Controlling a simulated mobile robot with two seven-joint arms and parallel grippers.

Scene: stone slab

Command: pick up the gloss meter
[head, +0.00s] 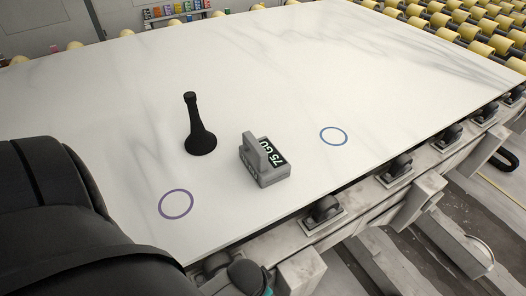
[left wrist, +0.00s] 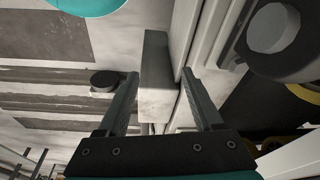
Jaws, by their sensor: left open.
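The gloss meter (head: 265,160) is a small grey box with a raised handle and a dark display reading "75 GU". It stands on the white stone slab (head: 300,80), near the slab's front edge. My left gripper (left wrist: 160,88) shows in the left wrist view with its two fingers spread apart and nothing held between them. Frame beams and rollers lie beyond the fingers, and the gloss meter is not in that view. In the head view my dark left arm fills the lower left, and its fingers cannot be made out. My right gripper is in neither view.
A black flared stand (head: 200,135) is upright just left of the meter. A purple ring (head: 162,205) and a blue ring (head: 321,134) are marked on the slab. Rollers and clamps (head: 325,210) line the front edge. The slab's far right is clear.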

